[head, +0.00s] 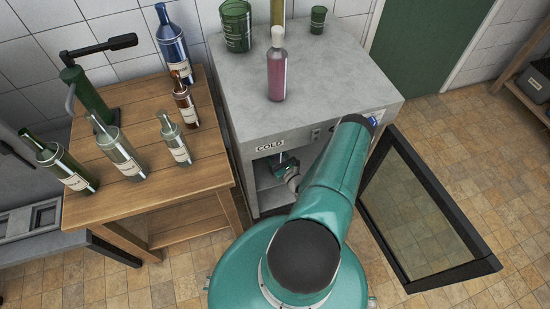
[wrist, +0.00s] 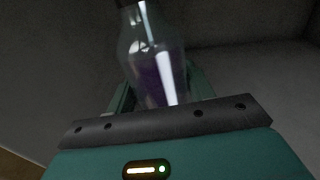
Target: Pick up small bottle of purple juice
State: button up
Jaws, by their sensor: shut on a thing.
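The small bottle of purple juice (wrist: 152,70) shows in the wrist view, clear glass with dark purple liquid in its lower part and a dark top cut off by the frame edge. My gripper (wrist: 155,105) is shut on its lower body, and the bottle leans slightly in that view. In the head view my gripper (head: 284,163) is inside the open front of the grey cabinet (head: 305,88) marked COLD. The bottle is hard to make out there. The gripper's fingertips are partly hidden by the bottle and the gripper's own body.
A pink bottle (head: 277,70) and a green ribbed container (head: 236,27) stand on the cabinet top. The cabinet's glass door (head: 420,205) hangs open at right. A wooden table (head: 140,190) with several bottles stands at left. A shelf floor (head: 270,199) lies below my gripper.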

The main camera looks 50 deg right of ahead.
jog(key=shift+c, duration=0.7)
jog(key=shift+d+r, duration=0.1)
jog(key=shift+r, duration=0.05)
jog(key=shift+d+r, duration=0.15)
jog(key=shift+r, duration=0.1)
jog(key=r, duration=0.6)
jog(key=shift+s+d+r, duration=0.15)
jog(key=shift+s+r, duration=0.05)
jog(key=shift+r, duration=0.05)
jog(key=s+d, duration=0.4)
jog(key=d, duration=0.4)
jog(key=s+d, duration=0.5)
jog(key=d, duration=0.4)
jog(key=shift+s+a+f, duration=0.1)
jog(key=shift+s, duration=0.05)
